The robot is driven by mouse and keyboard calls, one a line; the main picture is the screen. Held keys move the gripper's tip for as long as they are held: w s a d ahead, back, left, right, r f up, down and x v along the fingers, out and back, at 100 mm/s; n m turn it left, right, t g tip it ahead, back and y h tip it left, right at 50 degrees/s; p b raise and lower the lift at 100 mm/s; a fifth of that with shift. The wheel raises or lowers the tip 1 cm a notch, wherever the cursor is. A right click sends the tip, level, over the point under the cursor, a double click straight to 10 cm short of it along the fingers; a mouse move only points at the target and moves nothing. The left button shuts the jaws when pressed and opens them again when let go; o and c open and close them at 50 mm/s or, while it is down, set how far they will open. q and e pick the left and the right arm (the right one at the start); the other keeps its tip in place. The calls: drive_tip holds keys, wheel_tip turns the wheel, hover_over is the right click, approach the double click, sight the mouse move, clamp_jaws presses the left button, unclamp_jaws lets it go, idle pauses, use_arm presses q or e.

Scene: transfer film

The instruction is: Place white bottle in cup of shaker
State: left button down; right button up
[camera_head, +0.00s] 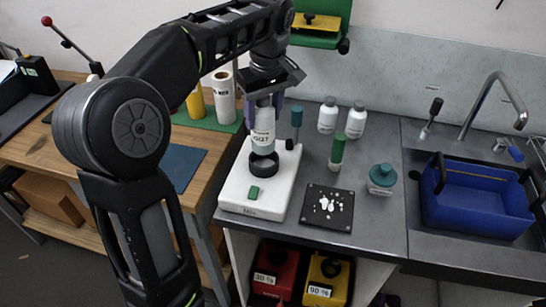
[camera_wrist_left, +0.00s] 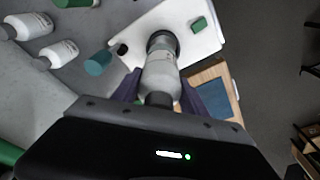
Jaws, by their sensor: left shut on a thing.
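The white bottle (camera_head: 263,133), with a grey label, is upright in my left gripper (camera_head: 264,103), whose purple fingers are shut on its upper part. The shaker (camera_head: 238,192) is a white base with a green button and a black round cup (camera_head: 264,168). The bottle's lower end is at the cup's mouth; I cannot tell how far inside it is. In the left wrist view the bottle (camera_wrist_left: 160,74) lines up with the dark cup (camera_wrist_left: 162,38) beyond it, and the fingers flank the bottle. My right gripper is not in view.
Two white bottles (camera_head: 327,116) stand behind, near the wall. A green-capped tube (camera_head: 337,152), a teal-lidded jar (camera_head: 382,179) and a black plate with white pieces (camera_head: 327,207) are to the right. A blue basin (camera_head: 475,205) sits in the sink. Bare grey counter lies between them.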

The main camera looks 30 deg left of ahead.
sight(263, 135)
use_arm(q)
drive_tip(key=shift+s+r, duration=0.1)
drive_tip(key=shift+s, duration=0.05)
wheel_tip(263, 135, down, 4)
drive_tip(key=b, duration=0.3)
drive_tip(key=shift+r, duration=0.2)
wheel_tip(263, 135, down, 2)
drive_tip(key=shift+f+p, duration=0.1)
drive_tip(key=shift+p, duration=0.3)
drive_tip(key=shift+f, duration=0.25)
wheel_tip(263, 135, down, 4)
drive_tip(key=shift+r, duration=0.25)
drive_tip(key=shift+f, duration=0.15)
